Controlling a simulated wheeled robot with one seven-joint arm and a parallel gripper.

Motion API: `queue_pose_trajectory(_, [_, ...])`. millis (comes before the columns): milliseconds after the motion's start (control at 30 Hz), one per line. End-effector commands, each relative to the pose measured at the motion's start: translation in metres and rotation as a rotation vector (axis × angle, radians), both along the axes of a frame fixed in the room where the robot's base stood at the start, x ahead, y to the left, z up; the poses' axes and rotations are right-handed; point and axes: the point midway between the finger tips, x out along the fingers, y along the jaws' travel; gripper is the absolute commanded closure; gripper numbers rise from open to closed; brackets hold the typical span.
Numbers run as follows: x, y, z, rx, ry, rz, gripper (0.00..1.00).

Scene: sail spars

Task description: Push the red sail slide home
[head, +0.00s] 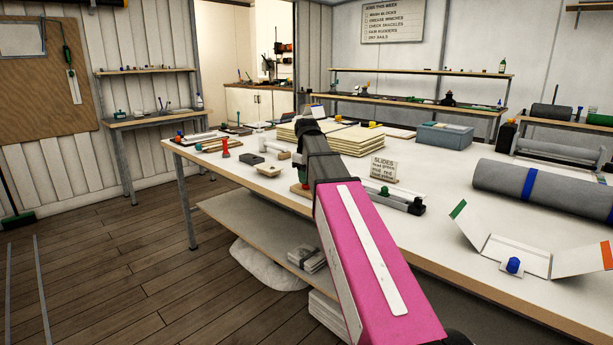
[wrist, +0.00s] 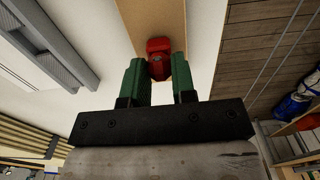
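In the wrist view, the red sail slide (wrist: 159,46) sits on a tan wooden strip (wrist: 152,14). My gripper (wrist: 160,72) has its two green fingers apart, one on each side of the red slide. The red piece fills nearly all the space between them, and no clear gap shows on either side. I cannot tell whether the fingers press on it.
The white workbench (head: 460,235) holds a slides sign (head: 383,169), stacked boards (head: 345,138), a blue-grey bin (head: 445,135) and a large grey roll (head: 540,188). A red upright piece (head: 225,148) and small blocks stand at the left. A winged holder (head: 515,255) lies at the right.

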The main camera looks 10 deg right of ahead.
Motion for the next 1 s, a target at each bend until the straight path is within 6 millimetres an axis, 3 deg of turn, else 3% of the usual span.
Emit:
queue_pose_trajectory(167, [0.0,0.0,0.004,0.0,0.0,0.0,0.99])
queue_pose_trajectory(600, [0.001,0.0,0.038,0.001,-0.001,0.0,0.99])
queue_pose_trajectory(1000, [0.0,0.0,0.042,0.0,0.0,0.007,0.99])
